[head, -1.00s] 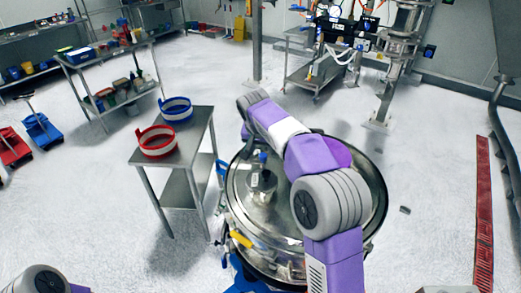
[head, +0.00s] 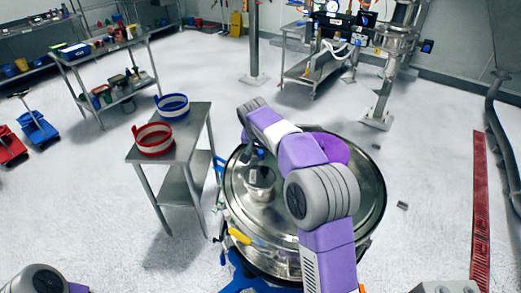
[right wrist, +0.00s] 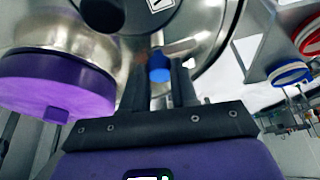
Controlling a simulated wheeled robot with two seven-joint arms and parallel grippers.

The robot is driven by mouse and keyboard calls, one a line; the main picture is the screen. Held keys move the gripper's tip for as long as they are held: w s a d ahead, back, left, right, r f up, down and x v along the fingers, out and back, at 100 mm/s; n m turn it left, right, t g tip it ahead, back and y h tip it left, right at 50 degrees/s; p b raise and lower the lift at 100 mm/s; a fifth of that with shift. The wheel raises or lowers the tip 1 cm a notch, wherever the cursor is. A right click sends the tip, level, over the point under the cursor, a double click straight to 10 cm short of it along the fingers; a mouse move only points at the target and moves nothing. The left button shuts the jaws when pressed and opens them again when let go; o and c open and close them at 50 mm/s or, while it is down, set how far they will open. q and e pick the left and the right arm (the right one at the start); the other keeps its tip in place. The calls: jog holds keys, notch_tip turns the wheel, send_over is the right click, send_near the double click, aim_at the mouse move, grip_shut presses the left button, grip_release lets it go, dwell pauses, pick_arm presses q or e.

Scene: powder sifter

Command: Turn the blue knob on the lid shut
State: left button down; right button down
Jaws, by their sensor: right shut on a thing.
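A round steel sifter lid (head: 235,205) lies in the middle of the head view, partly covered by my right arm. The blue knob (right wrist: 159,72) is on the lid and shows between my fingers in the right wrist view. My right gripper (right wrist: 160,84) is shut on the knob, with one dark finger on each side of it. In the head view my right arm reaches over the lid, and the grip itself is hard to make out. My left gripper is out of view; only part of my left arm shows at the lower left.
A steel cap (head: 260,178) rises from the lid near my right arm. A steel table (head: 188,150) to the left holds a red-banded sieve (head: 155,143) and a blue-banded sieve (head: 173,107). The floor around is mostly clear.

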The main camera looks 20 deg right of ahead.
jog(key=shift+n, duration=0.3)
jog(key=n+y+p, duration=0.1)
jog(key=n, duration=0.2)
jog(key=shift+s+d+r+t, duration=0.1)
jog(key=shift+d+t, duration=0.05)
jog(key=shift+t, duration=0.15)
jog(key=n+y+p, duration=0.2)
jog(key=n, duration=0.2)
jog(key=shift+d+n, duration=0.15)
jog(key=shift+n, duration=0.25)
jog(key=n+y+p, duration=0.1)
jog(key=n+p, duration=0.2)
jog(key=n, duration=0.1)
jog(key=shift+d+n+y, duration=0.1)
jog(key=shift+n+y, duration=0.2)
jog(key=shift+y, duration=0.1)
jog(key=n+g+y+p, duration=0.1)
jog(key=n+p, duration=0.2)
jog(key=n, duration=0.1)
jog(key=shift+n, duration=0.4)
jog(key=shift+g, duration=0.3)
jog(key=c, duration=0.9)
grip_release()
jog(key=shift+v, duration=3.7)
